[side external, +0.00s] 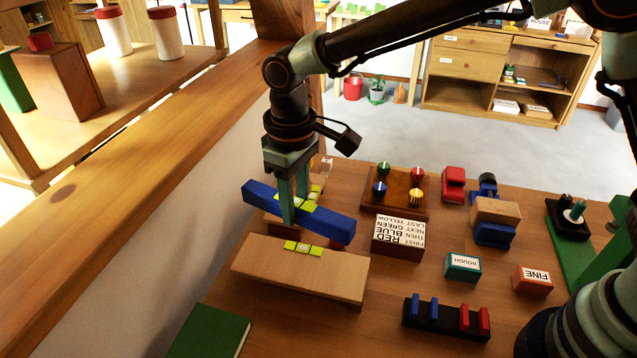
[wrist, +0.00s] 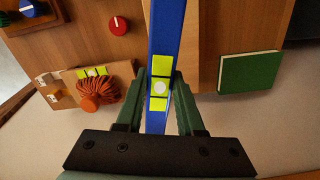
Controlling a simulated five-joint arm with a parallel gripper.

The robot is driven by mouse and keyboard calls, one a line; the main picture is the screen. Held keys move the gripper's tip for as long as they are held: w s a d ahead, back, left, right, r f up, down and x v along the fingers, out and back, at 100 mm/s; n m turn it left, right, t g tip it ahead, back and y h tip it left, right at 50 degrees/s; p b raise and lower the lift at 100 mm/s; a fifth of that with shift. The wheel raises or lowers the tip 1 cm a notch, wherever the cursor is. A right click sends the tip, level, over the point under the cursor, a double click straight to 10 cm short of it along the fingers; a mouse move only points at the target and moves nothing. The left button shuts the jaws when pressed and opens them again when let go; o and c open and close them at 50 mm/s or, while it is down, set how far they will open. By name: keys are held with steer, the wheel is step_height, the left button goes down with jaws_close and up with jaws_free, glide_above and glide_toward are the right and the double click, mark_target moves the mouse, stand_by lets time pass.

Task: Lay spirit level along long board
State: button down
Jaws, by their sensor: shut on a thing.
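The spirit level (side external: 335,221) is a long blue bar with yellow-green squares and a white dot at its middle. My gripper (side external: 292,205) is shut around that middle and holds the bar above the table, behind the long board in the side view. The long board (side external: 260,270) is a tan plank with similar yellow-green marks on top. In the wrist view the blue bar (wrist: 166,28) runs upward between my fingers (wrist: 159,88); the board (wrist: 186,55) shows just right of it, partly hidden.
A white-labelled block (side external: 398,250) stands close right of the board. A knob panel (side external: 400,205) is behind it. A rack with blue and red pegs (side external: 445,322) is in front right. A green book (side external: 210,333) lies front left. A timber rail (side external: 130,170) runs along the left.

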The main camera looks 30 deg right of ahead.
mark_target(296, 269)
steer(key=s+n, duration=0.1)
steer(key=s+a+f+n, duration=0.1)
steer(key=s+a, duration=0.1)
steer(key=shift+s+a+f+n, duration=0.2)
steer(key=shift+s+f+n, duration=0.1)
steer(key=shift+n, duration=0.1)
steer(key=shift+f, duration=3)
steer(key=shift+c, duration=2.2)
jaws_free()
step_height(296, 269, up, 7)
